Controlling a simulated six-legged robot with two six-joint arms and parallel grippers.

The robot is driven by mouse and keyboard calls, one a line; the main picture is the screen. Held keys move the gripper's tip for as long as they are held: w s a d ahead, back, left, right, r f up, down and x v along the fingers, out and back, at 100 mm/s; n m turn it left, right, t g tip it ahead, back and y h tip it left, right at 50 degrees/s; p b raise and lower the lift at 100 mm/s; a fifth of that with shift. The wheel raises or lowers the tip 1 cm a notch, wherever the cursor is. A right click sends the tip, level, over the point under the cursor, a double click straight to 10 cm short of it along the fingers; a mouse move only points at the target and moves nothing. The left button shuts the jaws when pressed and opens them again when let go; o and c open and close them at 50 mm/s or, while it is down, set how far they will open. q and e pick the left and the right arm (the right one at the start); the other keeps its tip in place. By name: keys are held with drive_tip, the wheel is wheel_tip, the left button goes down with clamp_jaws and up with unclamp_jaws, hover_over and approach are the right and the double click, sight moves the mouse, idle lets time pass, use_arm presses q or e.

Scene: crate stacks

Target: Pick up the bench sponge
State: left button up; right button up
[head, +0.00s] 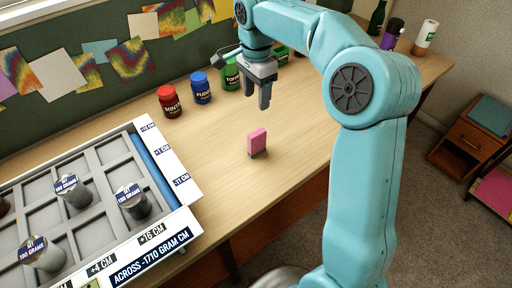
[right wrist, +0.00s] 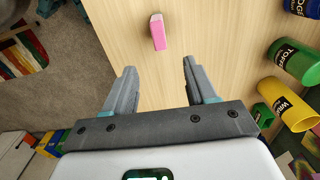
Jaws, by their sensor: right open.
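My right gripper (head: 264,105) is open and empty, pointing down above the bench, behind the sponge in the head view. Its two fingers show apart in the right wrist view (right wrist: 158,68). The sponge is not between the fingers. My left gripper is not in view.
A compartment tray (head: 190,190) with several labelled weights fills the left of the bench (head: 290,165). A red jar (head: 170,102), a blue jar (head: 201,88) and a green jar (head: 230,76) stand along the back. The bench around the sponge is clear. A wooden cabinet (head: 468,140) stands at right.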

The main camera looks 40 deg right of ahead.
sight(257, 133)
wheel_tip(257, 133, down, 12)
drive_tip(key=shift+w+r+b, duration=0.15)
drive_tip(key=shift+r+b, duration=0.1)
drive_tip(key=shift+b, duration=0.3)
drive_tip(key=f, duration=0.5)
drive_tip(key=shift+s+f, duration=0.2)
drive_tip(key=shift+s, duration=0.05)
drive_tip(key=c, duration=1)
